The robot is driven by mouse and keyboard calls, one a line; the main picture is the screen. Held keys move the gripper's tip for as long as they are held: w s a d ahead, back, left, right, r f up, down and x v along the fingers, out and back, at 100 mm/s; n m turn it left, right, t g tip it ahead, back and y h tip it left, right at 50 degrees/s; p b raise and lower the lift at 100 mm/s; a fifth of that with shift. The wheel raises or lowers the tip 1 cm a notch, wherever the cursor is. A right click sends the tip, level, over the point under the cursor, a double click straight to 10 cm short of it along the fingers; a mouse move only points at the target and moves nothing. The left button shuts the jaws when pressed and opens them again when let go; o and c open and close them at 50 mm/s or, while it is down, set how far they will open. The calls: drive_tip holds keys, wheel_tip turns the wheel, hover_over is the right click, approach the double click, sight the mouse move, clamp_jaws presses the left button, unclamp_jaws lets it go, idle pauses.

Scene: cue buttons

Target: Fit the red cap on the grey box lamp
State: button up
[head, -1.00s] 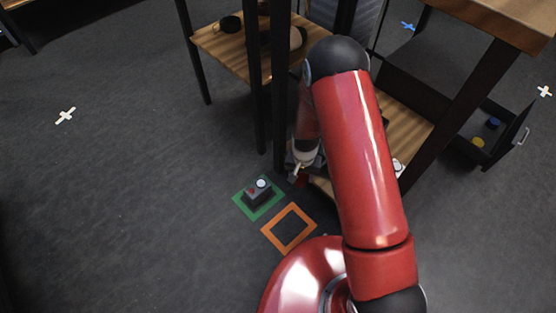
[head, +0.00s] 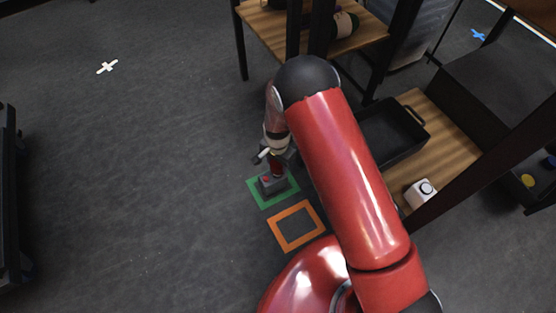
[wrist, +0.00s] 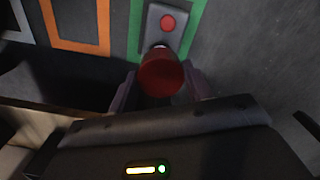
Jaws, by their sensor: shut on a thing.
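The grey box lamp (head: 266,184) stands on the floor inside the green square outline. In the wrist view its grey top (wrist: 183,17) shows a round red button, and a pale dome shows partly behind the cap. My gripper (head: 275,161) is above the box. It is shut on the red cap (wrist: 161,73), which sits between its two fingers in the wrist view. The cap overlaps the near end of the box in that view. I cannot tell whether the cap touches the lamp.
An orange square outline (head: 297,246) lies empty on the floor beside the green one (head: 289,197). A wooden shelf (head: 455,131) with a black tray (head: 391,137) and a white box (head: 420,193) stands to the right.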

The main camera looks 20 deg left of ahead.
sight(277, 165)
drive_tip(key=shift+f+b, duration=0.6)
drive_tip(key=shift+f, duration=0.8)
drive_tip(key=shift+s, duration=0.1)
idle(0.5)
drive_tip(key=shift+f+b, duration=0.65)
drive_tip(key=shift+b, duration=0.1)
drive_tip(key=o, duration=0.7)
drive_tip(key=shift+r, duration=0.1)
drive_tip(key=shift+r+p, duration=3.3)
drive_tip(key=shift+r, duration=2.2)
